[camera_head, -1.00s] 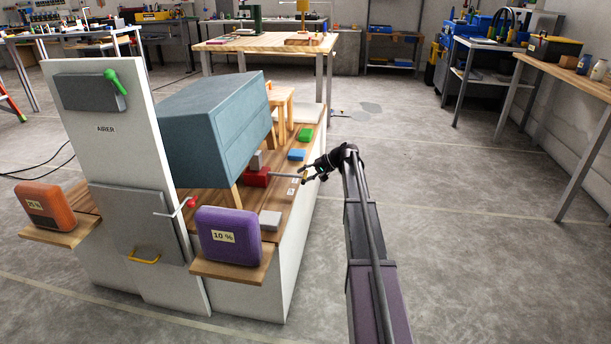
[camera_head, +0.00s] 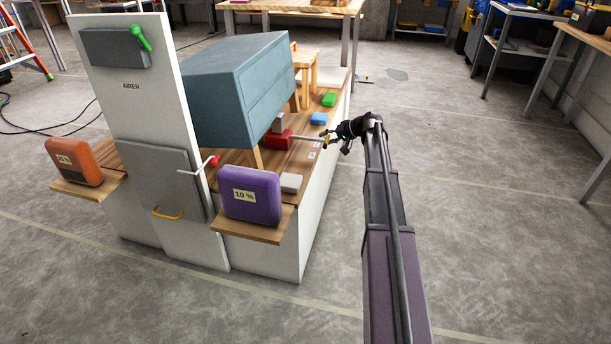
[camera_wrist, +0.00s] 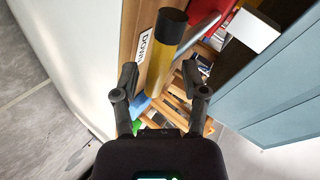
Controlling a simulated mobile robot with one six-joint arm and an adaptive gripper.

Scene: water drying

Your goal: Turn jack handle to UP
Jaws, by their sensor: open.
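The jack is a red block (camera_head: 278,140) on the wooden top beneath the blue-grey cabinet. Its grey rod (camera_head: 306,138) points right, toward my gripper (camera_head: 335,136). In the wrist view the rod (camera_wrist: 202,28) leads to a yellow grip (camera_wrist: 163,65) with a black end cap (camera_wrist: 172,25). My gripper (camera_wrist: 160,78) is open, with the yellow grip showing between its two fingers. I cannot tell how deep the grip sits between them. A white label reading DOWN (camera_wrist: 145,46) lies on the wood beside the grip. No UP label is readable.
The blue-grey cabinet (camera_head: 236,95) stands over the jack; its side (camera_wrist: 280,100) is close on the right in the wrist view. The floor right of the bench is clear.

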